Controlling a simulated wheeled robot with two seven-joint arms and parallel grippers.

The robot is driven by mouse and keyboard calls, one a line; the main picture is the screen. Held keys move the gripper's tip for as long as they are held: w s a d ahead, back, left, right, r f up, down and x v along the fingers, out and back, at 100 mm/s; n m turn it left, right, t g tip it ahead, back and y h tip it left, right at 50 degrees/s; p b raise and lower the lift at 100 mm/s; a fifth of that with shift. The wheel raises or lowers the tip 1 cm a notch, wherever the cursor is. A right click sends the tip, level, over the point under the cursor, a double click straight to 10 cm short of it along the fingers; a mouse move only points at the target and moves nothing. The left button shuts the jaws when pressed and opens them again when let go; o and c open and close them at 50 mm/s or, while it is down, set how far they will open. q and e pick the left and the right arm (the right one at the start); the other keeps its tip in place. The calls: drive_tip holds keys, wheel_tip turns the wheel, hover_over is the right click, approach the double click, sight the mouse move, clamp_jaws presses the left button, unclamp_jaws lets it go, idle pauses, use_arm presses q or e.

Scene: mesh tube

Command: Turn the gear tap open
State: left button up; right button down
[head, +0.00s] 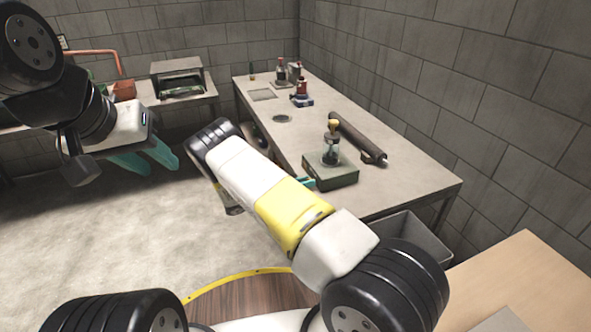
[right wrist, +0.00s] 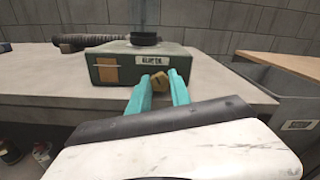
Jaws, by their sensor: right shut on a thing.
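The green box (head: 331,172) sits on the long grey table, with a glass vessel with an orange-brown top (head: 332,138) above it. In the right wrist view, the box (right wrist: 185,69) shows a white label and a tan patch on its front. A small brown tap (right wrist: 159,81) is at the front, below the label. My right gripper (right wrist: 160,84) has its teal fingers on both sides of the tap, shut on it. In the head view the right gripper (head: 304,183) is mostly hidden behind my arm. My left gripper (head: 150,158) is empty, fingers apart, over the floor at left.
A dark cylinder (head: 357,138) lies behind the box on the table (head: 410,186). Several small devices stand at the table's far end. A grey bin (head: 412,240) is below the near end. A wooden surface (head: 535,275) is at the lower right.

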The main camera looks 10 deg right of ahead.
drive_tip(key=shift+n, duration=0.5)
drive_tip(key=c, duration=1.2)
unclamp_jaws()
drive_tip(key=shift+a, duration=0.15)
drive_tip(key=a, duration=0.2)
drive_tip(key=s+a, duration=0.1)
drive_tip(key=a, duration=0.4)
drive_tip(key=shift+s+a, duration=0.2)
drive_tip(key=shift+s, duration=0.05)
